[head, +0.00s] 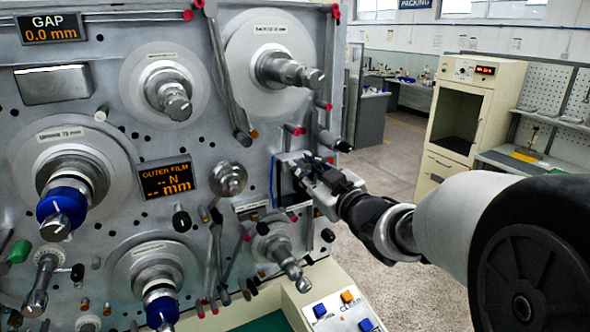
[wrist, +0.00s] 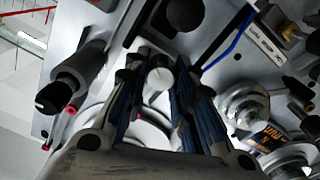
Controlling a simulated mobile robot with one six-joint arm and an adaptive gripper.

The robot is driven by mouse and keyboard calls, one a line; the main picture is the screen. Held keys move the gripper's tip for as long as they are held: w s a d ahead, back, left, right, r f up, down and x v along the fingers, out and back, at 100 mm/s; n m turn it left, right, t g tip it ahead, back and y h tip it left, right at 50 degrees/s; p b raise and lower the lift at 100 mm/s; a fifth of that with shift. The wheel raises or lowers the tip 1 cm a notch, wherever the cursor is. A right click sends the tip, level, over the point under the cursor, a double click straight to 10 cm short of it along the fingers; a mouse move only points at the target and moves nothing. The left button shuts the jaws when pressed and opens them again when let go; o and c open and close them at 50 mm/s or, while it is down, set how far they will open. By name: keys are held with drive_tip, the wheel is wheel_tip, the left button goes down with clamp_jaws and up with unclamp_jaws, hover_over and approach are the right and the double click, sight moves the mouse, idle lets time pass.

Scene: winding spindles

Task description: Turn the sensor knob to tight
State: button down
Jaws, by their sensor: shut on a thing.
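My gripper (head: 302,172) is at the right part of the grey machine panel (head: 215,120), reaching in from the right. In the wrist view its two blue-lined fingers (wrist: 158,85) stand on either side of a small pale round knob (wrist: 159,77) and are shut on it. I take this as the sensor knob. In the head view the gripper hides the knob. No tight mark or pointer on it is readable.
A black-ended post (head: 335,141) sticks out just above the gripper, also seen in the wrist view (wrist: 57,95). Winding spindles (head: 287,71) and a lower spindle (head: 285,262) project nearby. The outer film display (head: 167,180) shows dashes. A button box (head: 343,310) stands below.

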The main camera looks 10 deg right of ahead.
drive_tip(key=c, duration=1.3)
unclamp_jaws()
drive_tip(key=shift+c, duration=0.2)
drive_tip(key=v, duration=1.2)
